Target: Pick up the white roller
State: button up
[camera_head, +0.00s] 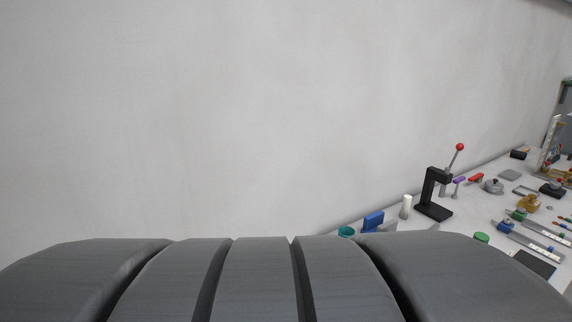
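A small white upright cylinder (406,206), which looks like the white roller, stands on the table at the lower right of the head view. It is between a blue block and a black press. My gripper is not in the head view, so its place relative to the roller cannot be seen.
The white table (462,222) runs along the wall on the right. A black press (432,193) with a red-knobbed lever stands right of the roller. A blue block (373,221) and a teal cup (346,231) are on its left. Several tools lie farther right.

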aim_at(406, 203)
jog(key=i+l+z, duration=0.2)
jog(key=i, duration=0.35)
jog(key=i+z, duration=0.25)
jog(key=i, duration=0.25)
